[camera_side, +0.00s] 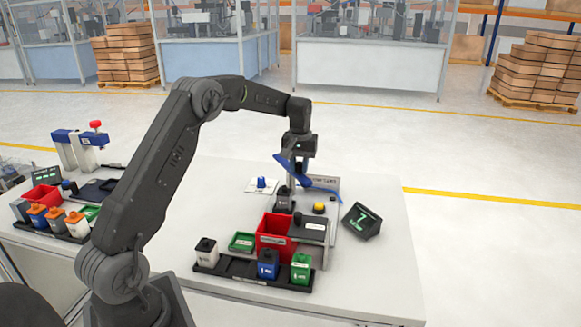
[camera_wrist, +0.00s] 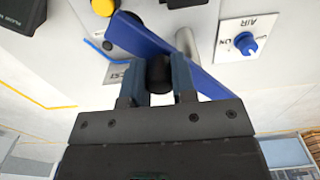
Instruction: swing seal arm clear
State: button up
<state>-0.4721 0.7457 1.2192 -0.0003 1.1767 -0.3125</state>
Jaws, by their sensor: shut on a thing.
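The seal arm is a long blue bar (camera_side: 322,186) over the test station on the white table. In the wrist view the blue bar (camera_wrist: 140,38) runs diagonally from upper left to lower right, next to a silver post (camera_wrist: 187,42). My gripper (camera_side: 299,163) is at the bar, above the station. In the wrist view my gripper (camera_wrist: 158,75) has a finger on each side of the bar's black knob (camera_wrist: 160,72) and is shut on it. A dark canister (camera_side: 284,203) stands below the bar in the side view.
A white plate with a blue air knob (camera_side: 262,183) lies left of the station. A black rack (camera_side: 240,269) holds white, blue and green containers in front.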

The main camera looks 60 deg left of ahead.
jog(key=shift+w, duration=0.85)
jog(key=shift+a, duration=0.1)
jog(key=shift+w, duration=0.2)
jog(key=shift+w+a, duration=0.2)
jog(key=shift+w, duration=0.25)
jog(key=shift+w+a, duration=0.45)
jog(key=shift+w, duration=0.1)
jog(key=shift+w+a, duration=0.1)
jog(key=shift+w, duration=0.05)
dwell(0.4)
